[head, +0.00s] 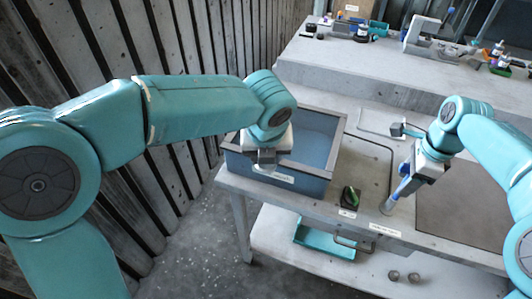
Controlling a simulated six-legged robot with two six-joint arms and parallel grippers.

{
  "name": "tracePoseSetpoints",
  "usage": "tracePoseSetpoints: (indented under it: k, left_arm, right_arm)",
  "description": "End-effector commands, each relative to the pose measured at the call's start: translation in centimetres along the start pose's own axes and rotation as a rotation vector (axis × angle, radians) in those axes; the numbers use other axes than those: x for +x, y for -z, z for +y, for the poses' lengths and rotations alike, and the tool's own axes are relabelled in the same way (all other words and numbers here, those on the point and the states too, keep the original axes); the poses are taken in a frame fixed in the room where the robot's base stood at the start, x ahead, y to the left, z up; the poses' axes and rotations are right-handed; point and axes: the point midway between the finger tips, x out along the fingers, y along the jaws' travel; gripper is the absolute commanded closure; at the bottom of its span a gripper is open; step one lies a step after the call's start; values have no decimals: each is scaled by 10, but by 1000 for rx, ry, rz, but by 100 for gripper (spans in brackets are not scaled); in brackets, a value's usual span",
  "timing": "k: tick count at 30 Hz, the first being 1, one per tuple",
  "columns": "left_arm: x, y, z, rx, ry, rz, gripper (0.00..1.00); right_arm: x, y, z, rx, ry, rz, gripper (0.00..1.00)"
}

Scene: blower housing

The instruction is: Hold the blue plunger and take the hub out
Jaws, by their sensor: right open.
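A blue plunger-like rod (404,187) stands tilted at the right part of the bench, with a grey cylindrical end (388,207) low on the bench surface. I cannot tell whether this grey end is the hub. My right gripper (411,172) is open at the upper part of the blue rod, with its jaws beside or around it; which one is unclear. My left gripper (265,163) is over the near left part of a blue bin. Its fingers are small and partly hidden by the wrist, so its opening is unclear.
The blue bin (318,187) stands at the bench's left end. A small black object with a green top (350,197) lies between bin and rod. A dark mat (460,215) lies at right. A teal tray (325,240) and small cups (413,277) are on the lower shelf.

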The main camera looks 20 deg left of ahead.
Motion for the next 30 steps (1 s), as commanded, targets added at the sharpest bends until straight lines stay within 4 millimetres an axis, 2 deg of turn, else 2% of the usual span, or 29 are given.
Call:
tracePoseSetpoints:
  k: [5, 15, 18, 24, 30]
  left_arm:
    - [0, 0, 0, 0, 0, -1, 99]
    - [0, 0, 0, 0, 0, -1, 99]
    - [0, 0, 0, 0, 0, -1, 99]
    - [0, 0, 0, 0, 0, -1, 99]
    - [0, 0, 0, 0, 0, -1, 99]
  right_arm:
    - [-17, 0, -1, 0, 4, 0, 49]
    - [-95, 0, -1, 0, 4, -1, 49]
    - [-107, 0, -1, 0, 2, 0, 49]
    - [-119, 0, 0, -1, 0, 0, 49]
    - [-120, 0, 0, -1, -1, 0, 49]
